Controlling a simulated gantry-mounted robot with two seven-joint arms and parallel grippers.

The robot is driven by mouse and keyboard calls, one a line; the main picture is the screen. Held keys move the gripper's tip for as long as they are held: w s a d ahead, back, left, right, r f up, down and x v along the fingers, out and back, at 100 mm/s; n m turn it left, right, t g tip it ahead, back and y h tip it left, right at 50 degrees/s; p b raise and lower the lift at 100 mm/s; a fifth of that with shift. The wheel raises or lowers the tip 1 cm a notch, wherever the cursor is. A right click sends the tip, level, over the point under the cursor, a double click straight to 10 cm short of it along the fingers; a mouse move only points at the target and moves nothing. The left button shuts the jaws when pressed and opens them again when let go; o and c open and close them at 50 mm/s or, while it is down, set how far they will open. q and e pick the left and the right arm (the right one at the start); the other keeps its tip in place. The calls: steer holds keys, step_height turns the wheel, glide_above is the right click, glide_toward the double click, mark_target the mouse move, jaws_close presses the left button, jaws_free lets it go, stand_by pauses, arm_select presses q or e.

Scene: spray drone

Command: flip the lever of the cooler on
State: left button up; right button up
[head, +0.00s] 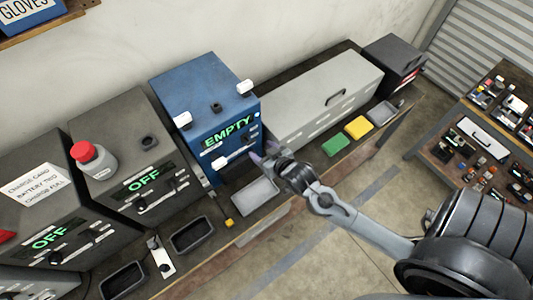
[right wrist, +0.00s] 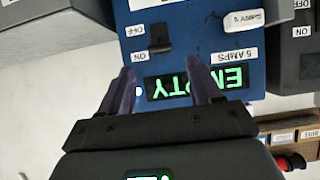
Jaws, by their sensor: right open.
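A blue box (head: 190,90) shows a green EMPTY display (head: 228,132). No label reading "cooler" is legible on it. In the right wrist view its front (right wrist: 195,35) appears upside down, with a black lever (right wrist: 159,38) beside OFF and ON labels. I cannot tell for sure which label the lever is set to. My right gripper (head: 264,152) is open and empty at the right part of the box's front. In the right wrist view its two purple fingertips (right wrist: 160,75) straddle the EMPTY display, below the lever in the picture. Contact is not clear. My left gripper is not in view.
Two dark grey boxes with green OFF displays (head: 142,180) stand left of the blue box, one with a red-capped bottle (head: 93,160). A long grey case (head: 322,95) stands right. Trays (head: 256,195) and green (head: 335,145) and yellow (head: 358,127) blocks lie in front.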

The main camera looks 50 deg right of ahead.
steer(key=shift+v, duration=0.95)
